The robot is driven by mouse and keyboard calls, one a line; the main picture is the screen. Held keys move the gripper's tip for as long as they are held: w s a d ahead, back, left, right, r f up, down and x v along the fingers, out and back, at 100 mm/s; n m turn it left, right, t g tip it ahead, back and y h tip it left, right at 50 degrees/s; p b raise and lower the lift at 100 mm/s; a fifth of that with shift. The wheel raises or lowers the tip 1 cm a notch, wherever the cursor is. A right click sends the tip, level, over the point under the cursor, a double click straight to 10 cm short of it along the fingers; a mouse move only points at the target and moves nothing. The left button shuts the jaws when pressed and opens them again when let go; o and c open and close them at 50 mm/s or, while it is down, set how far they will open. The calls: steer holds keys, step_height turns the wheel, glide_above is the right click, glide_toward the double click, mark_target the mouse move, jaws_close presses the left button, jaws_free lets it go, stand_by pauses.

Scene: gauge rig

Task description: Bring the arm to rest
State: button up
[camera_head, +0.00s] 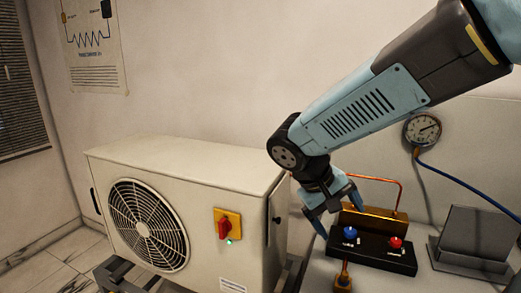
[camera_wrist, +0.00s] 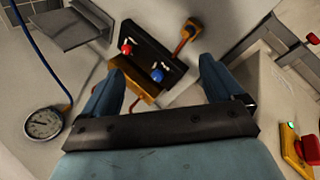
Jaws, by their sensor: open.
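My arm reaches in from the upper right of the head view, bent down at its wrist joint. My gripper (camera_head: 328,213) is open and hangs just left of the brass block with the blue and red knobs, above the bench. In the wrist view the two blue fingers of my gripper (camera_wrist: 160,88) stand wide apart. Nothing is seen between them at the tips; the black valve base (camera_wrist: 140,45) shows beyond. Whether the fingers touch the brass block (camera_head: 375,219) cannot be told.
A beige fan unit (camera_head: 195,177) with a red switch (camera_head: 226,228) stands left of my gripper. A blue knob (camera_head: 349,232) and a red knob (camera_head: 396,242) sit on the base. A gauge (camera_head: 423,130) with a blue hose and a grey stand (camera_head: 475,238) are at right.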

steer(key=s+d+r+m+t+y, duration=0.3)
steer(key=s+d+r+t+y, duration=0.1)
steer(key=s+d+r+y, duration=0.2)
steer(key=shift+s+d+r, duration=0.35)
steer(key=shift+r, duration=0.5)
stand_by(0.5)
